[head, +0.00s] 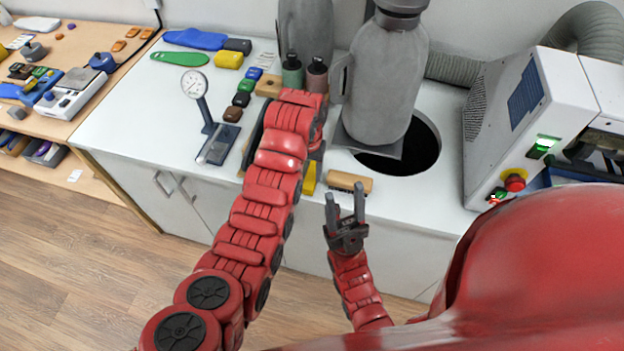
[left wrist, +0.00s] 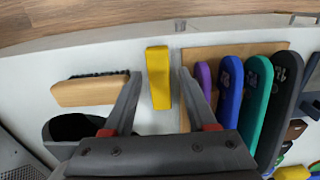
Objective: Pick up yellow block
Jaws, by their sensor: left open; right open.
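The long yellow block (left wrist: 158,78) lies on the white worktop; in the left wrist view it stands between the two fingers of my left gripper (left wrist: 161,77). The fingers are open and a strip of worktop shows on either side of the block. In the head view only part of the yellow block (head: 309,178) shows beside my left arm, which hides the left gripper. My right gripper (head: 345,198) is open and empty, in front of the worktop's edge.
A wooden brush (left wrist: 90,90) lies just left of the block. A board with coloured insoles (left wrist: 230,90) is to the right.

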